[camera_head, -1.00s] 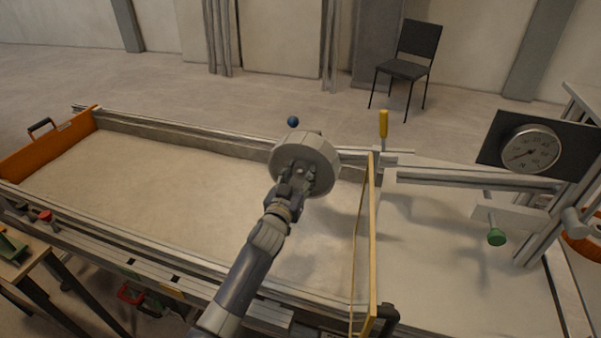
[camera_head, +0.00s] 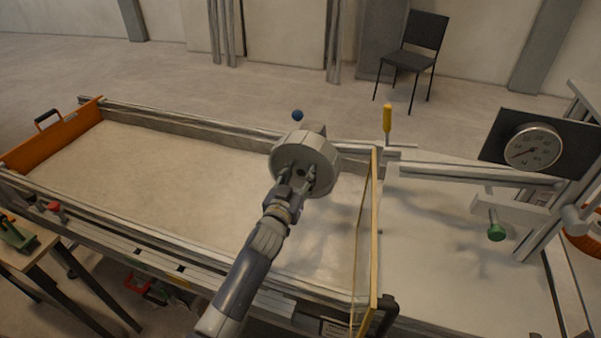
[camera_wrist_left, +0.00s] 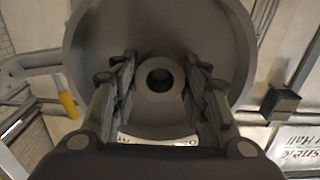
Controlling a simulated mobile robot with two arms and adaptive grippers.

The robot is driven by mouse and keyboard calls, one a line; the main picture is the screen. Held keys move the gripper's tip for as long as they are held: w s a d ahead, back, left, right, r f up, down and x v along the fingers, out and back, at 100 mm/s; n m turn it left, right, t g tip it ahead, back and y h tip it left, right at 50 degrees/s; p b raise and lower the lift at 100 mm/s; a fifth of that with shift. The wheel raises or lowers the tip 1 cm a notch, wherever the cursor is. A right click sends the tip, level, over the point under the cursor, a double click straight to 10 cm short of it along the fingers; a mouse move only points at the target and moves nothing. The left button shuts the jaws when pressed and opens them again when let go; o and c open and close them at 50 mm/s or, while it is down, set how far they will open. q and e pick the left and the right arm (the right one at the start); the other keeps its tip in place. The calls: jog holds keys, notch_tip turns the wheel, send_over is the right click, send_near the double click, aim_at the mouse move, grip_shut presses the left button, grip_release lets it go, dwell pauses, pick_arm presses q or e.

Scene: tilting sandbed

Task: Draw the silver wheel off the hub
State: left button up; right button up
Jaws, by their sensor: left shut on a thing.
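The silver wheel (camera_head: 318,156), a thick grey disc, stands above the far side of the sandbed in the head view. My left gripper (camera_head: 298,174) is shut on it at its near face. In the left wrist view the wheel (camera_wrist_left: 100,45) fills the upper middle, and the fingers of my left gripper (camera_wrist_left: 160,82) lie on either side of its raised centre with a dark round hole. The hub is hidden behind the wheel, so I cannot tell whether the wheel is still on it. My right gripper is out of view.
The sandbed (camera_head: 180,170) has an orange end board (camera_head: 50,138) at left and a clear, yellow-edged panel (camera_head: 375,240) at right. A yellow handle (camera_head: 387,118), a blue ball (camera_head: 297,115), a dial gauge (camera_head: 533,147) and a green knob (camera_head: 496,232) stand around it.

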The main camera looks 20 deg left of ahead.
pick_arm(q)
jog(key=shift+s+r, duration=0.1)
jog(key=shift+s, duration=0.1)
jog(key=shift+s+p, duration=0.8)
jog(key=shift+s, duration=0.6)
jog(key=shift+s, duration=0.1)
jog(key=shift+s+a+r+p, duration=0.1)
jog(key=shift+s+p, duration=0.65)
jog(key=shift+s, duration=0.7)
jog(key=s+p, duration=0.4)
jog(key=s, duration=0.8)
jog(key=shift+a, duration=0.2)
